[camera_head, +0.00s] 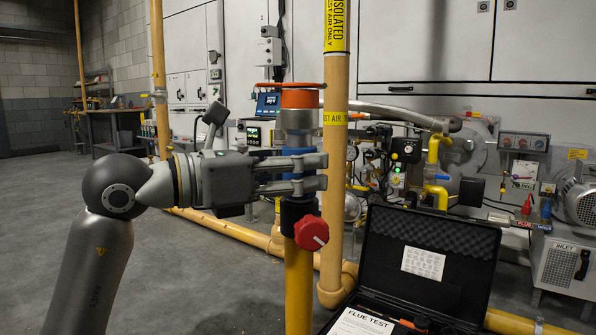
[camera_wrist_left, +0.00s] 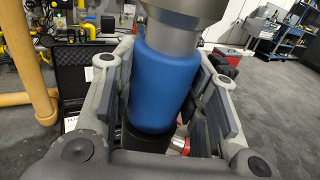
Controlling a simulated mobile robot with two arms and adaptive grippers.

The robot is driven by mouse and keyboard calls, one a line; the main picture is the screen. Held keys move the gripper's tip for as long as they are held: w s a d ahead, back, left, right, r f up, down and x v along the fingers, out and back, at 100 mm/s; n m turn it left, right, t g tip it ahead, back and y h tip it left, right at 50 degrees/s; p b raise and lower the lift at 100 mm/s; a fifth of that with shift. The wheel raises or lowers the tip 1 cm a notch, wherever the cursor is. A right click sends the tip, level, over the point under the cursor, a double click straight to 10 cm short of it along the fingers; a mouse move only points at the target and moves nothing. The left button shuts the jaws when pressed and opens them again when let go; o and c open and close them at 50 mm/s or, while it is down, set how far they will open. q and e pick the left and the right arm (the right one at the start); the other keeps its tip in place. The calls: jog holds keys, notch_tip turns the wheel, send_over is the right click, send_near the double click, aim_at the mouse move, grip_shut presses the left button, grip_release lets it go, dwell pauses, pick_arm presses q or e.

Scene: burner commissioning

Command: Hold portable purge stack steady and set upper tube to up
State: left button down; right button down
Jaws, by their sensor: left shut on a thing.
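The portable purge stack stands upright in the centre of the head view, with a yellow lower post (camera_head: 299,290), a black collar with a red knob (camera_head: 311,233), a blue sleeve (camera_head: 299,151) and a grey upper tube (camera_head: 297,120) under an orange top (camera_head: 299,98). My left gripper (camera_head: 318,173) comes in from the left and is shut around the blue sleeve. In the left wrist view, the blue sleeve (camera_wrist_left: 165,85) sits between the grey fingers, with the grey tube above it. The inner finger contact is partly hidden. My right gripper is not in view.
An open black case (camera_head: 425,265) with a "FLUE TEST" sheet (camera_head: 362,322) stands at front right. A yellow pipe (camera_head: 336,200) rises just behind the stack, and a low one crosses the floor. Burner equipment (camera_head: 405,150) fills the back right. The left floor is mostly clear.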

pick_arm(q)
notch_tip(320, 180, up, 25)
jog(key=shift+s, duration=0.3)
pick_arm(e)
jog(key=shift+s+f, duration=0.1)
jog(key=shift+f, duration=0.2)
pick_arm(q)
jog(key=shift+a+f, duration=0.1)
jog(key=c, duration=1)
grip_release()
jog(key=shift+s, duration=0.1)
jog(key=shift+o, duration=0.9)
jog(key=shift+f, duration=0.2)
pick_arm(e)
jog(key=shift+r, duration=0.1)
pick_arm(q)
jog(key=v, duration=1.2)
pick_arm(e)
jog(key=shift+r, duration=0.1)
pick_arm(q)
jog(key=shift+f, duration=0.1)
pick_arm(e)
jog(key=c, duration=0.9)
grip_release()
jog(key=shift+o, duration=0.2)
